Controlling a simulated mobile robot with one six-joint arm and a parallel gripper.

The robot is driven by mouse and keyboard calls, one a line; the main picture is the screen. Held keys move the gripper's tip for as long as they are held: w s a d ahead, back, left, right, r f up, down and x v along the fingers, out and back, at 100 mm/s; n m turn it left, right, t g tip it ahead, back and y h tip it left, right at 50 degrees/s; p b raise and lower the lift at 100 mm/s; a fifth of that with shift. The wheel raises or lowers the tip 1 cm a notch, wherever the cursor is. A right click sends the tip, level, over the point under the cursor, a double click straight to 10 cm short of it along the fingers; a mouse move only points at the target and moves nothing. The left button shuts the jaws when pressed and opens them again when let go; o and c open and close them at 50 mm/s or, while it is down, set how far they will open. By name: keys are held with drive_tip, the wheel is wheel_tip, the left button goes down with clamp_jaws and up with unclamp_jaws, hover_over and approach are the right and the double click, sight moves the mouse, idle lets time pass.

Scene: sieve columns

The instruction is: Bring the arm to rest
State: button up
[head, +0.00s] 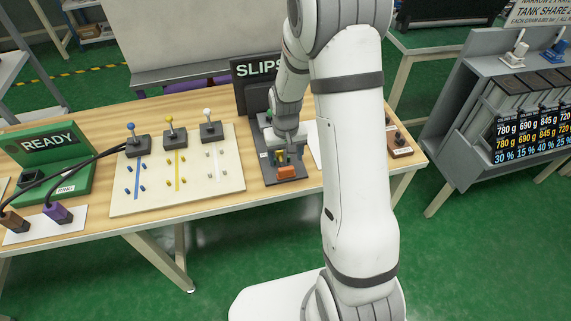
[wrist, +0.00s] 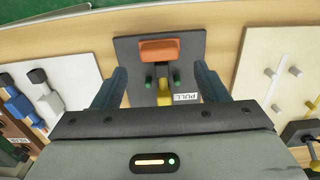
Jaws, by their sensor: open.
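My gripper (head: 283,151) hangs low over a small dark plate (head: 266,181) on the wooden bench. In the wrist view my gripper (wrist: 160,70) has its two blue-grey fingers wide apart, with nothing held between them. The plate (wrist: 128,49) carries an orange block (wrist: 158,49), a yellow part (wrist: 164,91), two small green pegs and a PULL label. The orange block also shows in the head view (head: 288,172), in front of the gripper. My arm covers part of the bench to the right. Whether the fingers touch anything on the plate cannot be told.
A pale board (head: 177,190) with blue, yellow and white handles lies left of the plate. A green READY box (head: 48,165) and cabled plugs stand farther left. A dark SLIPS sign (head: 256,70) rises behind the gripper. A grey rack (head: 470,70) stands at right.

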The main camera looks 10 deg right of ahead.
drive_tip(key=shift+r, duration=1.1)
drive_tip(key=shift+r, duration=0.4)
drive_tip(key=s+r+t, duration=0.3)
drive_tip(key=s+r, duration=1.6)
drive_tip(key=s, duration=0.1)
drive_tip(key=shift+s+r, duration=0.2)
drive_tip(key=shift+r, duration=0.15)
drive_tip(key=shift+d, duration=0.1)
drive_tip(key=shift+c, duration=0.4)
idle(0.8)
